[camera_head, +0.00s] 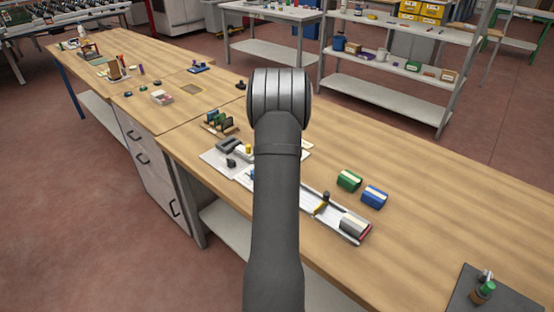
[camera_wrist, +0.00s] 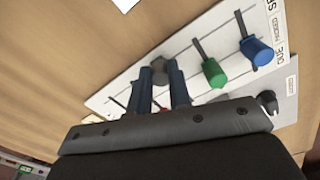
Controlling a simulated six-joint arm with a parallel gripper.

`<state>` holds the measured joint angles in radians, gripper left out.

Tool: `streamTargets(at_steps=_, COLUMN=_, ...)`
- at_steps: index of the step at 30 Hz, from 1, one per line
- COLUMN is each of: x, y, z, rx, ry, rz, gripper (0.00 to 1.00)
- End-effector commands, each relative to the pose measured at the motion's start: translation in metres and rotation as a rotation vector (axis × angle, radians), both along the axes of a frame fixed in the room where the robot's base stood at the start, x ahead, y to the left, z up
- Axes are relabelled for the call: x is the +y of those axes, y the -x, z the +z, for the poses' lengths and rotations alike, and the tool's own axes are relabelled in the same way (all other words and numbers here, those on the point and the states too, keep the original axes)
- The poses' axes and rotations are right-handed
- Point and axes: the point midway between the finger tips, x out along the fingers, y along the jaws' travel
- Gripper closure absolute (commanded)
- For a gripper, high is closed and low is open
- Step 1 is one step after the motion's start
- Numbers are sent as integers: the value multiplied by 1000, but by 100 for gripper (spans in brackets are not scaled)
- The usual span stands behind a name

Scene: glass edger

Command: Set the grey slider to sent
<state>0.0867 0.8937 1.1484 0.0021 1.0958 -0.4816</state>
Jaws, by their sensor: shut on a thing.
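In the wrist view, a white slider panel (camera_wrist: 225,45) carries coloured knobs in dark slots. My gripper (camera_wrist: 160,72) is shut on the grey slider (camera_wrist: 159,68), whose dark knob shows between the fingertips. A green knob (camera_wrist: 214,74) and a blue knob (camera_wrist: 257,50) stand to the right, apart from my fingers. Small labels sit by the panel's right edge; I cannot read them surely. The slot under the grey slider is mostly hidden by my fingers. In the head view, my arm hides the gripper and the grey slider.
In the head view, a long rail (camera_head: 318,208) with a grey block (camera_head: 354,226) lies right of my arm. Green (camera_head: 349,180) and blue (camera_head: 375,196) blocks stand beyond it. A dark mat (camera_head: 490,297) is at lower right. The right side of the bench is mostly clear.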

Motion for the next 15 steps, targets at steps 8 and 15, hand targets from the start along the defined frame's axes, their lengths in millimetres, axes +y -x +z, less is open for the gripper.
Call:
streamTargets(at_steps=8, x=-3, y=2, z=0, rx=6, ry=3, rz=-2, gripper=71)
streamTargets(at_steps=15, x=-2, y=1, z=0, rx=5, ry=2, rz=-1, gripper=60)
